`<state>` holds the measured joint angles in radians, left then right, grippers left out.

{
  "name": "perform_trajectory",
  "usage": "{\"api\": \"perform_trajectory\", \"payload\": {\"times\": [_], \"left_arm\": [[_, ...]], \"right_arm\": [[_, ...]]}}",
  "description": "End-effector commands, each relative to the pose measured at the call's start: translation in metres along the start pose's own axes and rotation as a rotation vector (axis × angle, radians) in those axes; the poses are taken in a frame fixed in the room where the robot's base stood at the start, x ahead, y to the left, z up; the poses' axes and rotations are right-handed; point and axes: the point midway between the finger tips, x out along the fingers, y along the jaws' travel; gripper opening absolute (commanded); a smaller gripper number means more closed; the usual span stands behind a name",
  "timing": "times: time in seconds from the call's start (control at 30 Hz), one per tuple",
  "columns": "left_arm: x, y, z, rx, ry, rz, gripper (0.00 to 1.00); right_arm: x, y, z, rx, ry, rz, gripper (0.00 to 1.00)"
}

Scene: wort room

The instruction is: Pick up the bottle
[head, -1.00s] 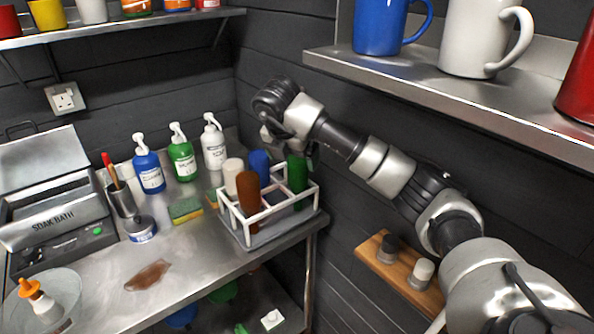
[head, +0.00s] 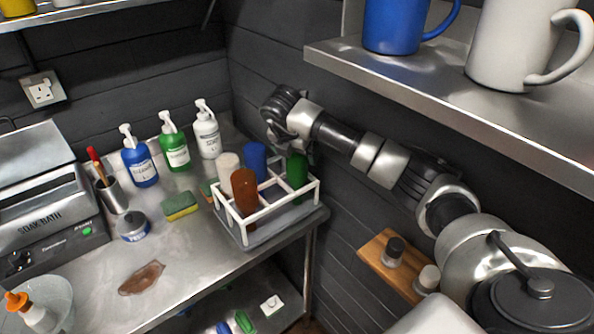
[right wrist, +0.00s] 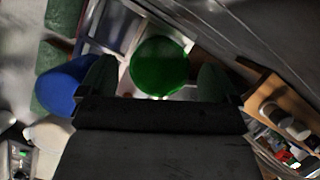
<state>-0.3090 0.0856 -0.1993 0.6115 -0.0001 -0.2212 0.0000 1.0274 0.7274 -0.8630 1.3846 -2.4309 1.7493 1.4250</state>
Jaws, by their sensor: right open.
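A white divided crate (head: 272,209) stands at the right end of the metal table. It holds a green bottle (head: 297,172), a brown bottle (head: 245,187), a blue bottle (head: 255,157) and a white bottle (head: 228,165). My right gripper (head: 303,152) is at the top of the green bottle, coming from behind the crate. In the right wrist view the round green bottle (right wrist: 160,67) shows between the two spread fingers, with a gap on each side. The blue bottle (right wrist: 68,84) lies left of the fingers there. My left gripper is not in view.
Three pump bottles (head: 174,148), a sponge (head: 181,207) and a tin (head: 133,226) stand left of the crate. A shelf with mugs (head: 440,90) overhangs my right arm. A wooden board with two jars (head: 377,263) is at lower right. The table front is mostly clear.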

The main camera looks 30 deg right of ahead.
Motion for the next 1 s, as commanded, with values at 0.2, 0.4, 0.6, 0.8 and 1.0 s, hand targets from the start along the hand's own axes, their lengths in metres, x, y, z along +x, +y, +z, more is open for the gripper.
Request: {"api": "perform_trajectory", "payload": {"times": [0.2,0.4,0.6,0.8,1.0], "left_arm": [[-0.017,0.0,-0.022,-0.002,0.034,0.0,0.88],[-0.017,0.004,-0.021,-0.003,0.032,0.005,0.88],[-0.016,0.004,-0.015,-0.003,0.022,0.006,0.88],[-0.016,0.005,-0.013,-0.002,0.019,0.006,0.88],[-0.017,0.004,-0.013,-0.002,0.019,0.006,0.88]], "right_arm": [[0.027,0.001,0.001,-0.001,0.002,-0.001,0.92],[0.033,0.001,0.0,-0.001,0.0,0.0,0.92],[0.032,0.001,0.0,-0.001,0.0,0.0,0.75],[0.032,0.001,0.001,-0.001,0.0,0.0,0.44],[0.031,0.002,0.001,0.0,-0.001,0.002,0.17]]}}
